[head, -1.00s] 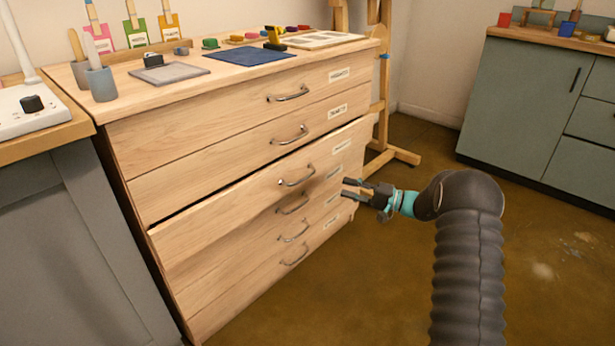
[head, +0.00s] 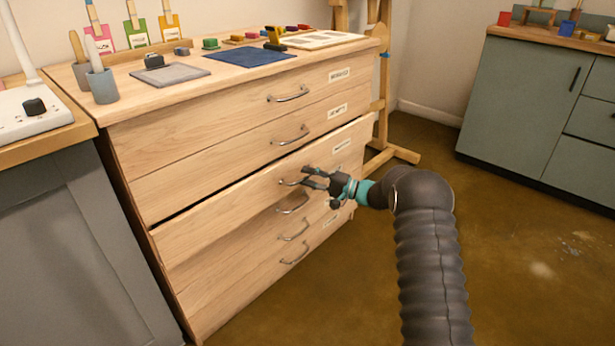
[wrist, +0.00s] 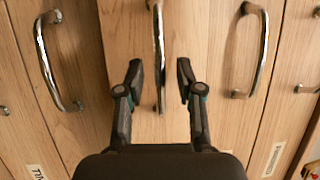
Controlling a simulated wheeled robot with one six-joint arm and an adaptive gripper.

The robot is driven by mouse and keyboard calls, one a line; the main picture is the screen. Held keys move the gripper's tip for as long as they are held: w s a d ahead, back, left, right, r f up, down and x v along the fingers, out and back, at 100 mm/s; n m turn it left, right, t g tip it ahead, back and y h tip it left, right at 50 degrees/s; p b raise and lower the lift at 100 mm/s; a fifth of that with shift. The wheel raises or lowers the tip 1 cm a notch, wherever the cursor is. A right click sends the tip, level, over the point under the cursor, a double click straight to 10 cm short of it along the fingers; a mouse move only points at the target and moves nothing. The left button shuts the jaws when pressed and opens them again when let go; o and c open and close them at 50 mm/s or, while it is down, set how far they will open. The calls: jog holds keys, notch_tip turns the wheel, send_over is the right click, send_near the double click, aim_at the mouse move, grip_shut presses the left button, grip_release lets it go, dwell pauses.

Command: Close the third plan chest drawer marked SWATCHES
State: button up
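The wooden plan chest (head: 180,130) has a stack of drawers with metal handles and small white labels. In the wrist view my open gripper (wrist: 160,72) has one finger on either side of the handle (wrist: 159,50), with gaps visible between fingers and bar. The drawer front (wrist: 150,125) lies behind it.
The drawers above and below look shut. Pots, cards, a blue mat (head: 250,57) and small blocks lie on the chest top. A grey cabinet (head: 50,230) stands left, a wooden easel (head: 378,100) behind, and a green cabinet (head: 525,110) right. The floor (head: 500,250) is clear.

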aim_at(297, 172)
jog(key=shift+w+a, duration=0.1)
jog(key=shift+a, duration=0.2)
grip_shut()
jog(key=shift+w+a+f+b, duration=0.2)
jog(key=shift+w+a+b, duration=0.6)
jog(key=shift+b, duration=0.45)
jog(key=shift+w+a+r, duration=0.1)
jog(key=shift+a, duration=0.25)
jog(key=shift+a+r, duration=0.1)
jog(key=shift+r, duration=0.1)
grip_release()
jog(key=shift+a, duration=0.15)
jog(key=shift+w, duration=0.1)
